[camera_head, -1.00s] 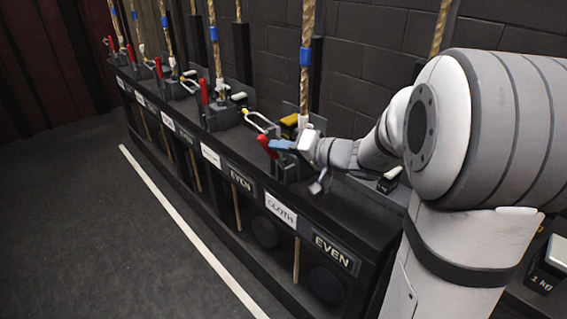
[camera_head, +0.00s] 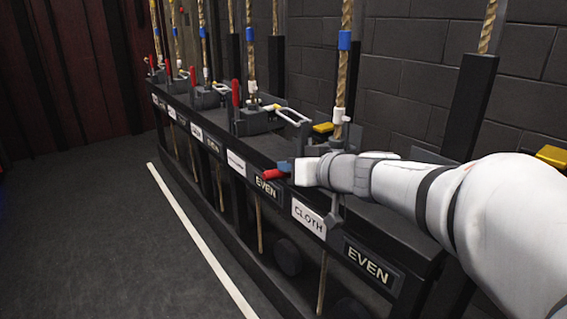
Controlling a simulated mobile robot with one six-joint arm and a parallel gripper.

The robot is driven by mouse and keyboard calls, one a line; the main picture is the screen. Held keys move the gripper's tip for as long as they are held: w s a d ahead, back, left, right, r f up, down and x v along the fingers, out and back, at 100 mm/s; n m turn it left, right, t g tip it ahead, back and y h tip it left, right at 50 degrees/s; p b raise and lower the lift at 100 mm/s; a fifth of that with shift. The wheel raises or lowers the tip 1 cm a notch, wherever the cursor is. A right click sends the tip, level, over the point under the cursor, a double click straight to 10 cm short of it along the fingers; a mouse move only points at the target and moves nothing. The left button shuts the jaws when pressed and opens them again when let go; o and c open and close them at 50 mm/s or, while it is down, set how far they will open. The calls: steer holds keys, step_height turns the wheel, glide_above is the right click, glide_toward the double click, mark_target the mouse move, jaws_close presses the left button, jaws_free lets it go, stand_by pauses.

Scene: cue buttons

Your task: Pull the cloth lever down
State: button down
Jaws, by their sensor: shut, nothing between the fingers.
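The cloth lever's red handle (camera_head: 269,174) lies about level near the rack's front edge, just left of the white CLOTH label (camera_head: 308,217). My gripper (camera_head: 285,167) is shut, with its blue fingertips at the handle's right end. It appears to touch the handle from above, but I cannot tell for certain. The lever's base is mostly hidden behind my gripper and wrist. A rope (camera_head: 346,70) with a blue band rises behind my wrist.
Other red levers stand upright along the black rack, the nearest (camera_head: 236,93) to the left. A yellow block (camera_head: 322,128) sits behind my gripper. EVEN plates (camera_head: 368,262) flank the CLOTH label. The floor (camera_head: 90,230) at left is open.

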steer(key=shift+s+a+f, duration=0.1)
steer(key=shift+f, duration=0.35)
steer(key=shift+f, duration=0.1)
